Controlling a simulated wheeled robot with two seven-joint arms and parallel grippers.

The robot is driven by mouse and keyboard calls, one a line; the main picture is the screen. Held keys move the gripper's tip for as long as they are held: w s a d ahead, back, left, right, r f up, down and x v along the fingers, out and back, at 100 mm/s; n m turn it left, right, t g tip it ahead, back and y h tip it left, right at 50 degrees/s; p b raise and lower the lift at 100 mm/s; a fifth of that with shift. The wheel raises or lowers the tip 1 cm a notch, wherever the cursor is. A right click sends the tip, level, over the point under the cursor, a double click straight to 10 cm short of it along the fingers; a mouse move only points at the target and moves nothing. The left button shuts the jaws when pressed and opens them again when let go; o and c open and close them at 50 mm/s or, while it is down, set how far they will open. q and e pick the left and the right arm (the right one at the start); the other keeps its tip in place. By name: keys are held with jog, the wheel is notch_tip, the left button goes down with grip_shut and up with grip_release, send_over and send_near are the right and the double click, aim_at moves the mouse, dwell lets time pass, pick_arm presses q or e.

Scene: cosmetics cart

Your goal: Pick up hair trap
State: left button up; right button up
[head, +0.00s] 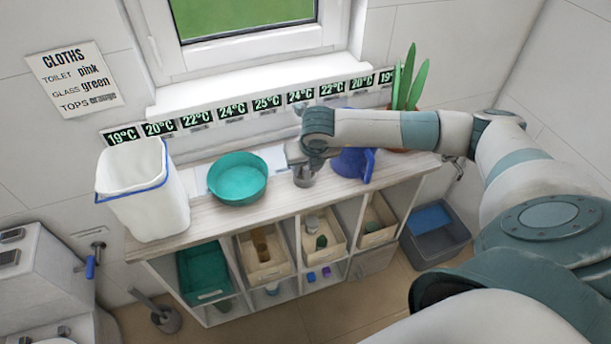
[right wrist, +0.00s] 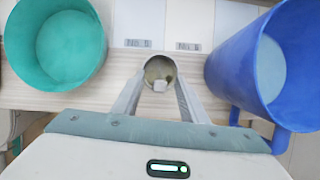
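A small grey metallic cup, which looks like the hair trap (head: 304,178), is at the front part of the shelf top, between the teal bowl and the blue jug. It also shows in the right wrist view (right wrist: 160,70), with its hollow inside facing the camera. My right gripper (head: 305,168) points down at it from above. In the right wrist view its two fingers (right wrist: 160,88) lie on either side of the cup, with their tips close to its wall. I cannot tell whether they press on it. My left gripper is out of view.
A teal bowl (head: 238,184) stands left of the cup, and a blue jug (head: 352,163) close on its right. A white bin (head: 143,200) stands at the left end of the shelf, a potted plant (head: 408,85) at the right end. Labelled white sheets (right wrist: 188,25) lie behind.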

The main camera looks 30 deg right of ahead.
grip_shut()
jog(key=shift+r, duration=0.2)
jog(key=shift+r+b, duration=0.25)
jog(key=shift+b, duration=0.05)
notch_tip(320, 180, up, 8)
jog(key=b, duration=0.3)
jog(key=shift+r+b, duration=0.15)
jog(key=shift+b, duration=0.2)
jog(key=shift+r, duration=0.45)
jog(key=shift+f, duration=0.1)
